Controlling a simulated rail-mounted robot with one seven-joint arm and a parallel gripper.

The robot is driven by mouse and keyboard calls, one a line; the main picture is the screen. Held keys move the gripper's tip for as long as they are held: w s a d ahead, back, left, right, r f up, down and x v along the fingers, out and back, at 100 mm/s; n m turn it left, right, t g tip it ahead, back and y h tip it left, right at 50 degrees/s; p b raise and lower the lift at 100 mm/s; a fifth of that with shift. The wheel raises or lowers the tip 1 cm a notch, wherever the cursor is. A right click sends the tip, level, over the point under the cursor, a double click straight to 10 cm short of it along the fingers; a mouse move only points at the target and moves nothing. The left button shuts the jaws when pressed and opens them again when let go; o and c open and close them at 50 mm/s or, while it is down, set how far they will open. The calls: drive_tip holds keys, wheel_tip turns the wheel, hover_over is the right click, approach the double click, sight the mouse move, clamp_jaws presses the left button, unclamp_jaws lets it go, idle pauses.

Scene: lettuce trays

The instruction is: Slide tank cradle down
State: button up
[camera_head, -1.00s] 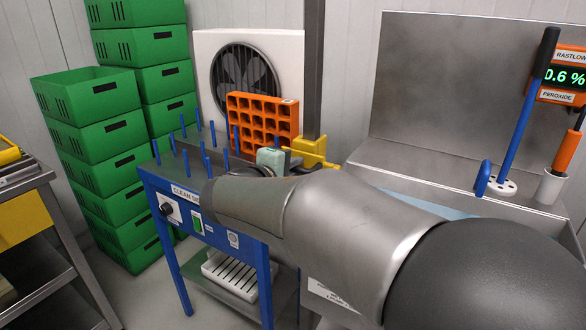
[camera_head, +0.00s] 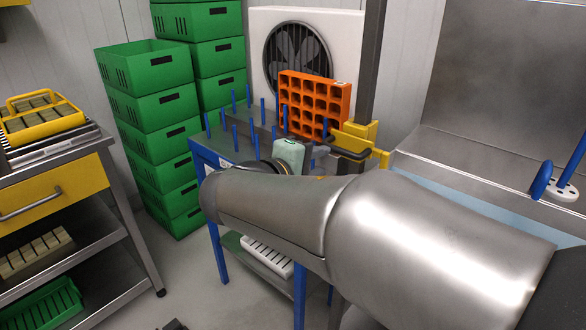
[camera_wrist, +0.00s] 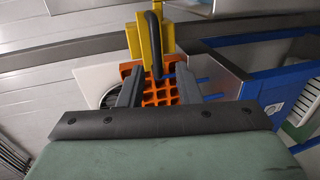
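The yellow tank cradle (camera_head: 358,136) sits on the dark upright post (camera_head: 374,60), right of the orange grid rack. It has a black handle bar (camera_wrist: 155,42), seen in the wrist view. My gripper (camera_wrist: 158,74) has two dark fingers spread apart with a clear gap between them. The handle bar's lower end shows in line with that gap. I cannot tell whether the bar is between the fingers or beyond them. In the head view my pale green gripper body (camera_head: 290,152) is left of the cradle, and my arm hides part of the area below.
The blue-framed table (camera_head: 213,153) with blue pegs and the orange grid rack (camera_head: 315,103) are close by. Green crates (camera_head: 150,100) are stacked behind left. A steel sink (camera_head: 480,155) is at right. A trolley (camera_head: 60,180) stands at left, with open floor between.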

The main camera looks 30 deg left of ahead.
drive_tip(key=v, duration=0.8)
drive_tip(key=shift+s+p, duration=0.2)
drive_tip(key=shift+p, duration=0.1)
drive_tip(key=w+d+m+g+h+p, duration=0.25)
drive_tip(key=d+m+g+p, duration=0.5)
drive_tip(key=d, duration=1.55)
drive_tip(key=s+d+f+m+g+y+p, duration=0.1)
drive_tip(key=s+d+m+g+y+p, duration=0.5)
drive_tip(key=s+d+p, duration=0.6)
drive_tip(key=shift+s+d+m+g+y+p, duration=0.2)
drive_tip(key=shift+s+m+g+y+p, duration=0.3)
drive_tip(key=shift+p, duration=0.4)
